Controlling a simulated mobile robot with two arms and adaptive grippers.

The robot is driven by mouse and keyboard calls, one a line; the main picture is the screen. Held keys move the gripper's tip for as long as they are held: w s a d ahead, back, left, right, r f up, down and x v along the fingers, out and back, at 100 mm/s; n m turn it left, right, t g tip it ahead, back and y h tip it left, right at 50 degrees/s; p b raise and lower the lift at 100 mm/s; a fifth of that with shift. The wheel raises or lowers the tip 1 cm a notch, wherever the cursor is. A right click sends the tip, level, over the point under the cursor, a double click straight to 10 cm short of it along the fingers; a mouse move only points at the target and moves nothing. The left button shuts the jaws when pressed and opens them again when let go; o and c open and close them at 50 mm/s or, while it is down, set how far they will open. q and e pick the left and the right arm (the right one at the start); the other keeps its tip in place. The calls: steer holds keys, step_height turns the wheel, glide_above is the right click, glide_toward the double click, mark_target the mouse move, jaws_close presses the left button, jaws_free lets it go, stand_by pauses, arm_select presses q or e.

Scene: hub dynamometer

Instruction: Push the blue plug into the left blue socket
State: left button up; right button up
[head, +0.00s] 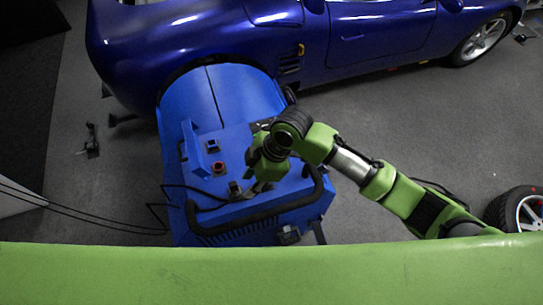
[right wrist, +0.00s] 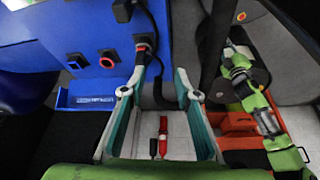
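My right gripper (head: 262,182) is over the right part of the blue machine's panel. A square dark socket (right wrist: 77,61) with a little blue inside lies left of a red-ringed round one (right wrist: 108,60). In the head view, the square socket (head: 212,146) shows behind the red-ringed one (head: 218,167). My left gripper is out of view.
The blue machine (head: 240,112) stands against a blue car (head: 360,35). A black handle bar (head: 250,212) runs along its front edge. Black cables (head: 110,222) run off left. A loose wheel (head: 522,210) lies at far right. The grey floor is open on the right.

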steer(key=w+d+n+h, duration=0.2)
steer(key=w+d, duration=0.4)
steer(key=w, duration=0.1)
steer(key=b+x, duration=0.4)
steer(key=b, duration=0.1)
steer(key=shift+s+a+f, duration=0.15)
steer(key=shift+f, duration=0.25)
steer(key=shift+b+x, duration=0.85)
steer(key=shift+x, duration=1)
jaws_close()
steer(key=shift+r, duration=0.15)
steer(key=shift+a+p+v, duration=0.2)
steer(key=shift+p+v, duration=0.8)
steer(key=shift+p, duration=0.05)
steer(key=shift+a+p+v, duration=0.2)
steer(key=shift+p+v, duration=0.75)
steer(key=shift+p, duration=0.1)
